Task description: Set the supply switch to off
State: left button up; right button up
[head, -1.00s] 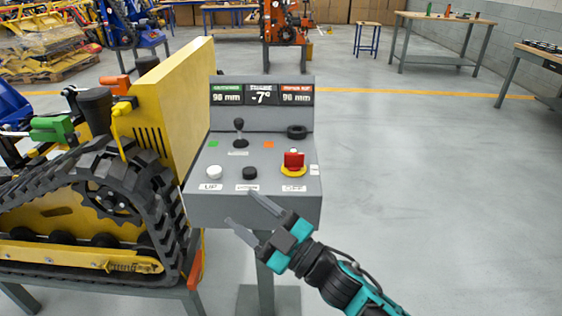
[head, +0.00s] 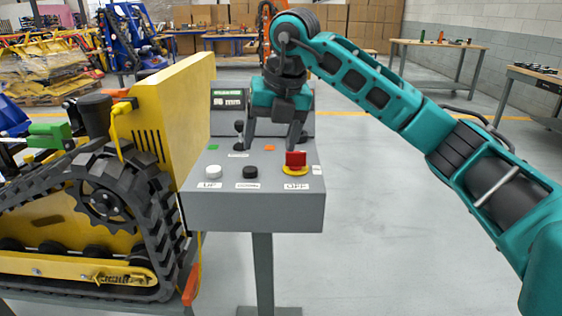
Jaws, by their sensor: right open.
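My right gripper (head: 271,146) points down over the panel, open and empty. Its right finger is just behind the red handle in the picture; I cannot tell whether they touch. Its left finger is by the black joystick (head: 239,127). The black ring-shaped knob at the panel's back right is hidden behind my gripper. My left gripper is out of view.
A white button (head: 214,171) and a black button (head: 250,172) sit at the panel's front left. My gripper hides much of the display. A yellow tracked carrier (head: 90,220) stands close on the left. The floor to the right is clear.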

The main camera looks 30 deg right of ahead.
aim_at(296, 152)
jog(key=d+r+m+h, duration=0.2)
jog(key=d+r+h, duration=0.15)
jog(key=d, duration=0.25)
jog(key=shift+y, duration=0.25)
jog(key=b+x, duration=0.1)
jog(key=x, duration=0.6)
jog(key=b+x, duration=0.1)
jog(key=x, duration=0.3)
jog(key=shift+w+f+b, duration=0.15)
jog(key=shift+w+b, duration=0.2)
jog(key=shift+w, duration=0.05)
jog(key=c, duration=1.1)
